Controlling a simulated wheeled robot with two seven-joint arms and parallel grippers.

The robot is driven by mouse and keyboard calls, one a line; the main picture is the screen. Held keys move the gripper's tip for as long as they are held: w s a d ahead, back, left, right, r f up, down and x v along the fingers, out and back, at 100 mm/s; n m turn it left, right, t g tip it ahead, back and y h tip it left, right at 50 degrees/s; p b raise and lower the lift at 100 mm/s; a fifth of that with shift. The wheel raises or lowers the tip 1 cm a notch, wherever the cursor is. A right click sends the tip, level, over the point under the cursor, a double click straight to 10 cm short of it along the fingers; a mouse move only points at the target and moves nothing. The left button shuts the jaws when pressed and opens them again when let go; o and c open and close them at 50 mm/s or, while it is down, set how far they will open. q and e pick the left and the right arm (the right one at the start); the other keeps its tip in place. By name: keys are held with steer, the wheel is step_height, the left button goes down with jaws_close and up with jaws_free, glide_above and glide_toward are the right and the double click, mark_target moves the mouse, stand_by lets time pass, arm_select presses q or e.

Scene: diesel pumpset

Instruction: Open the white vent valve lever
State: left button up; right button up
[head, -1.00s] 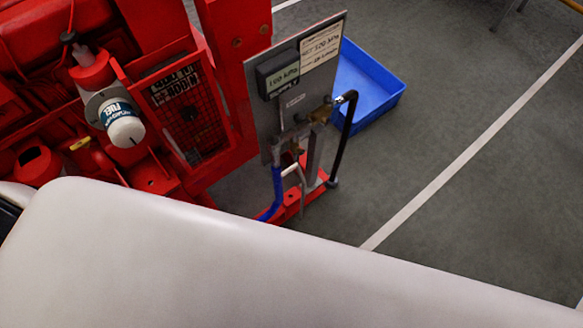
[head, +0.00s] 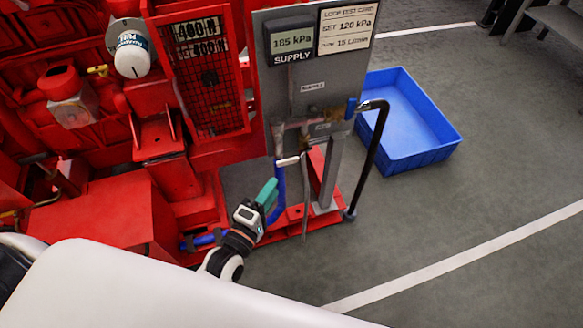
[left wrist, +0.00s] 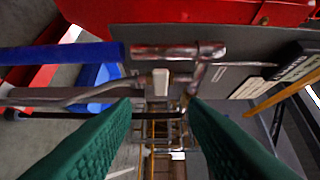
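The white vent valve lever (head: 288,161) sticks out to the left on the pipework below the grey panel. In the left wrist view the white lever end (left wrist: 160,82) shows ahead, between the lines of my two teal fingers. My left gripper (head: 269,191) is just below and left of the lever in the head view, fingers pointing up toward it. The left wrist view shows the fingers (left wrist: 160,106) spread apart with nothing between them. I see no contact with the lever. My right gripper is not in view.
The grey panel (head: 275,85) carries a supply display (head: 291,40) reading 185 kPa and a card saying set 120 kPa. A blue hose (head: 280,192) runs beside the lever. A black hose (head: 376,150) hangs at right. A blue crate (head: 440,155) lies behind; red machinery fills the left.

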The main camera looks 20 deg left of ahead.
mark_target(288, 163)
arm_select(q)
steer(key=w, duration=0.3)
steer(key=w+d, duration=0.1)
steer(key=w, duration=0.3)
steer(key=w+d+b, duration=0.1)
steer(key=w, duration=0.2)
steer(key=shift+w, duration=0.9)
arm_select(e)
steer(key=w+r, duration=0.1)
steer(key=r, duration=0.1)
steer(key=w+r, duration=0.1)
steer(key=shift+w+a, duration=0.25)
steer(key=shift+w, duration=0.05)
arm_select(q)
jaws_close()
